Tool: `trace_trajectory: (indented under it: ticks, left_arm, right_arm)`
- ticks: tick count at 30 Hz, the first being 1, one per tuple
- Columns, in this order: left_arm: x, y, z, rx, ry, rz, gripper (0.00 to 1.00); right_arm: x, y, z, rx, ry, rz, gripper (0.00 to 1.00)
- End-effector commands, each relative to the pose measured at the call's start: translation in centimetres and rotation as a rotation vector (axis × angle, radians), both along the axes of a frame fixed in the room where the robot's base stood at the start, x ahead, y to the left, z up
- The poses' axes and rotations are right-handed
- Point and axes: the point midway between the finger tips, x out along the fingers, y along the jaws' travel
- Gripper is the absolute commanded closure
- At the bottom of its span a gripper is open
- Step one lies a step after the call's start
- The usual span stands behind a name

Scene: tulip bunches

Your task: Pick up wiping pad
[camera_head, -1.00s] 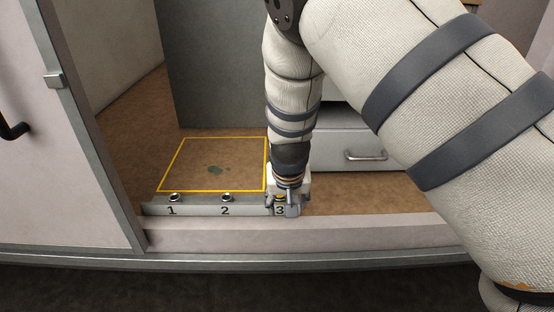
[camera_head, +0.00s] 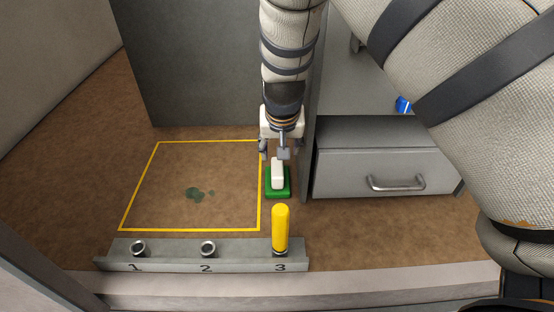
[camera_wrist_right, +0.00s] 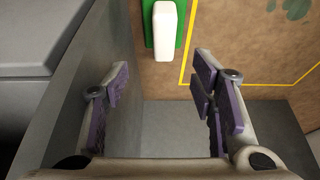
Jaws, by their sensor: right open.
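The wiping pad (camera_head: 278,190) has a green base and a white block handle. It lies flat on the brown floor, just right of the yellow outlined square (camera_head: 259,210). In the right wrist view the pad (camera_wrist_right: 165,30) shows at the top, beyond the fingertips, with its upper part cut off by the frame. My right gripper (camera_head: 274,150) is open and empty, right behind the pad in the head view. Its two purple-padded fingers (camera_wrist_right: 160,80) stand apart in the wrist view. My left gripper is not in view.
A yellow peg (camera_head: 281,229) stands upright at slot 3 of the grey numbered rack (camera_head: 175,258); slots 1 and 2 look empty. A grey drawer (camera_head: 345,172) stands close on the right, a grey panel (camera_head: 210,65) behind. A dark stain (camera_head: 197,194) marks the square.

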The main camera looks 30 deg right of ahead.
Motion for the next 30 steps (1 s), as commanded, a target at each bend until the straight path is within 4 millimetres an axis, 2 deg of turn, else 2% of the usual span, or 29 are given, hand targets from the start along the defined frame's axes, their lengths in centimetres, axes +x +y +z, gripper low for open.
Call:
trace_trajectory:
  ticks: [3, 9, 14, 21, 24, 30]
  left_arm:
    - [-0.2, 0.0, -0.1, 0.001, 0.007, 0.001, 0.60]
    - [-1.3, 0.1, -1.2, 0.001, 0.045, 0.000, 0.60]
    - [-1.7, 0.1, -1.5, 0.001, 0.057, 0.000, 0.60]
    - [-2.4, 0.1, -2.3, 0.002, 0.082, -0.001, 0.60]
    - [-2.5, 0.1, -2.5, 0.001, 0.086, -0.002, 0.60]
    - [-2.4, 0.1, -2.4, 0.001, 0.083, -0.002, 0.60]
  right_arm:
    - [0.1, 0.0, -0.5, 0.000, 0.003, 0.001, 0.48]
    - [1.3, -0.9, -5.1, 0.001, 0.011, 0.000, 0.48]
    - [2.1, -1.3, -6.8, 0.001, 0.005, 0.000, 0.48]
    - [3.4, -1.4, -11.0, 0.000, 0.006, 0.000, 0.48]
    - [3.7, -1.6, -11.6, 0.000, 0.002, 0.001, 0.48]
    - [3.8, -1.6, -11.4, -0.001, -0.001, 0.000, 0.48]
